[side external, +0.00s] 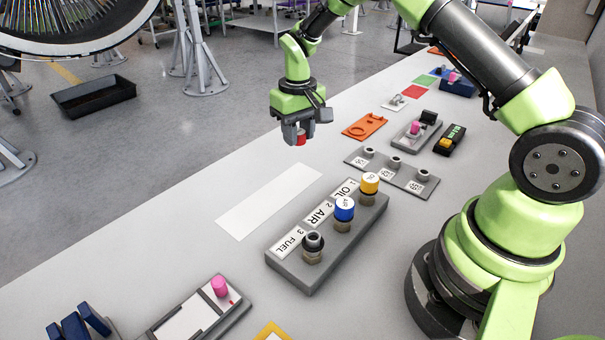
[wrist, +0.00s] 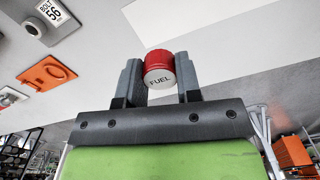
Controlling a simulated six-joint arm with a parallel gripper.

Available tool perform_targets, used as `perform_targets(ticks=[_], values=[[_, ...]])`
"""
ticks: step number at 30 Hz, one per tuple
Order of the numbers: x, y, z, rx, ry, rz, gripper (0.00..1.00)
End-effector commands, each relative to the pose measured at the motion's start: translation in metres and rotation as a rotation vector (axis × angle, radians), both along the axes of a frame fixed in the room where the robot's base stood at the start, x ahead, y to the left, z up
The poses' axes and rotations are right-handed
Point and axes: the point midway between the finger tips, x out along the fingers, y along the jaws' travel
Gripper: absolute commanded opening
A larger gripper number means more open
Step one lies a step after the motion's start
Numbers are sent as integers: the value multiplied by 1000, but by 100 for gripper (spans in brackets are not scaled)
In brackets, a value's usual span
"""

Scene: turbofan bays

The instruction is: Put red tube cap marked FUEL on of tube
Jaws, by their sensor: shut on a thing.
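My gripper (side external: 298,137) is shut on the red cap (side external: 301,138) and holds it in the air above the far side of the bench. In the wrist view the red cap (wrist: 159,68) sits between the two fingers of my gripper (wrist: 157,80), its white face marked FUEL towards the camera. The grey block (side external: 325,262) bears tubes labelled OIL, AIR and FUEL. The FUEL tube (side external: 313,247) is bare, with a dark open top. A yellow cap (side external: 370,183) is on the OIL tube and a blue cap (side external: 344,209) is on the AIR tube. My gripper is apart from the block, up and beyond it.
A grey plate (side external: 393,175) with several short posts lies right of my gripper. An orange part (side external: 365,127) lies behind it. A flat white strip (side external: 266,195) lies between my gripper and the tube block. A pink piece (side external: 219,286) stands on a tray at the front.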

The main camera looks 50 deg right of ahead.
Motion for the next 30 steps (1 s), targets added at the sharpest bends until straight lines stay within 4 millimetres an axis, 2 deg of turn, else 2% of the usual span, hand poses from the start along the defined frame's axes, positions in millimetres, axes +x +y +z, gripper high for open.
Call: perform_targets(ticks=[4, 20, 23, 25, 30], values=[[0, 0, 6, 0, 0, -1, 10], [0, 2, 6, 0, 0, 1, 10], [-4, 13, 10, 0, 0, 4, 10], [-11, 30, 15, -1, 0, 9, 10], [-47, 88, 34, -1, -1, 15, 10]])
